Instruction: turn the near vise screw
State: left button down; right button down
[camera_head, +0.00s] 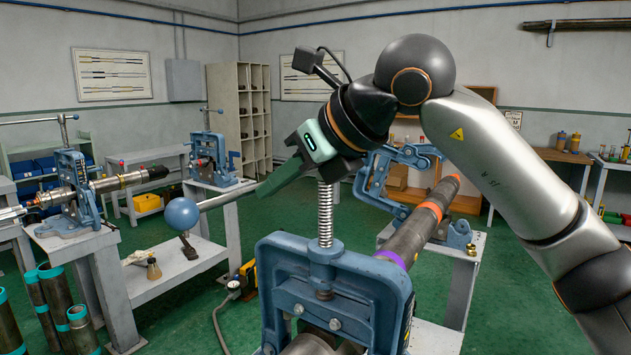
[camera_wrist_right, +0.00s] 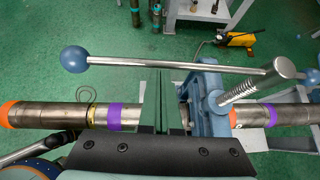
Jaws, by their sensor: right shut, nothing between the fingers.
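The near vise (camera_head: 335,280) is a blue frame with an upright threaded screw (camera_head: 325,215). A steel handle bar (camera_head: 222,199) runs from the screw's top, partly hidden by my gripper, to a blue ball (camera_head: 182,213) at its left end. My right gripper (camera_head: 264,190) is shut and empty, its fingertips at the bar. In the right wrist view the closed fingers (camera_wrist_right: 161,85) end close beside the bar (camera_wrist_right: 180,63), between the ball (camera_wrist_right: 74,59) and the screw (camera_wrist_right: 265,80); I cannot tell if they touch. My left gripper does not show.
A pipe (camera_head: 420,225) with orange and purple bands runs through the near vise to a farther blue vise (camera_head: 385,180). Another vise (camera_head: 75,190) holds a pipe at left. Upright pipes (camera_head: 60,310) stand at lower left. Green floor is open between the benches.

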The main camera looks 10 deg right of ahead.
aim_at(250, 187)
jog(key=w+a+m+t+h, duration=0.1)
jog(key=w+a+m+h, duration=0.1)
jog(key=a, duration=0.1)
jog(key=shift+w+a+m, duration=0.1)
jog(key=shift+w+m, duration=0.25)
jog(key=shift+m, duration=0.05)
jog(key=shift+w+a+f+m+t+h, duration=0.1)
jog(key=shift+w+a+m+t+h, duration=0.45)
jog(key=shift+w+h, duration=0.2)
jog(key=shift+d+f+b, duration=0.1)
jog(key=shift+d+b, duration=0.05)
jog(key=shift+b, duration=0.2)
